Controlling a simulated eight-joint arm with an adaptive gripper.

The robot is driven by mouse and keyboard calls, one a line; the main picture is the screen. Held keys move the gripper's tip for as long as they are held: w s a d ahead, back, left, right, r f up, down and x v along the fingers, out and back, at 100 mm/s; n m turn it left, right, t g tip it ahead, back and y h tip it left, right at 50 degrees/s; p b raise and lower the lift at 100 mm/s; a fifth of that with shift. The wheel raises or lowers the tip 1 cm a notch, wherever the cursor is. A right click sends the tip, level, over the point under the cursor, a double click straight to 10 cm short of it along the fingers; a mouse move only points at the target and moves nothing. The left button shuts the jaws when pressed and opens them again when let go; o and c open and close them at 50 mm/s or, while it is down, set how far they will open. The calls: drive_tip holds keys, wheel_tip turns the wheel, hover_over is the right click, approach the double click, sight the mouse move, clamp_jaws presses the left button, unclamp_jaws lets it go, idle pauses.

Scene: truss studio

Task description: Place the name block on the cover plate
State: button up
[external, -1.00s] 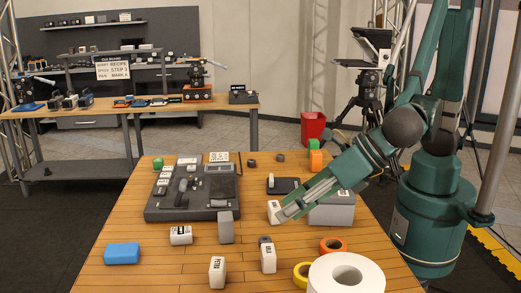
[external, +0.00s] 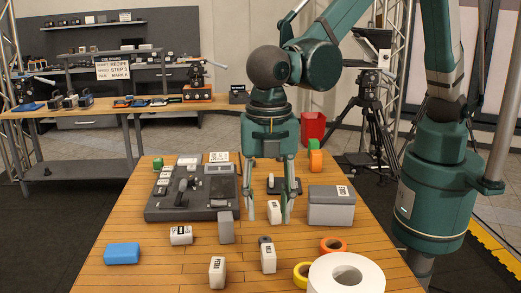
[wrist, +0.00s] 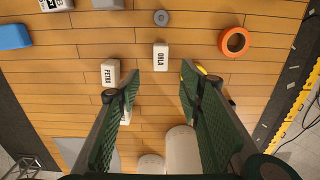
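Several white blocks with black lettering stand on the wooden table. One reads PETRA (wrist: 110,72) and another ORLA (wrist: 161,57) in the wrist view; they also show at the table's front in the external view. Another white block (external: 273,212) shows between my finger outlines in the external view. The task does not say which name is meant. A dark flat plate (external: 293,188) with a small pale object on it lies farther back; I cannot tell whether it is the cover plate. My gripper (external: 270,218) points down above the table, fingers wide apart and empty.
A dark console (external: 165,212) with white labels stands at left, a labelled grey box (external: 331,211) at right. A blue block (external: 122,253), grey upright block (external: 226,228), orange tape roll (external: 333,245) and large white roll (external: 347,277) are around. The front-left table is fairly clear.

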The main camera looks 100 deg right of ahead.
hover_over(269, 250)
drive_tip(key=shift+w+f, duration=0.15)
drive_tip(key=shift+f, duration=2.4)
drive_tip(key=shift+f, duration=1.25)
drive_tip(key=shift+f, duration=2.65)
drive_tip(key=shift+d, duration=0.1)
drive_tip(key=shift+c, duration=0.7)
drive_tip(key=c, duration=0.9)
drive_tip(key=shift+r, duration=0.2)
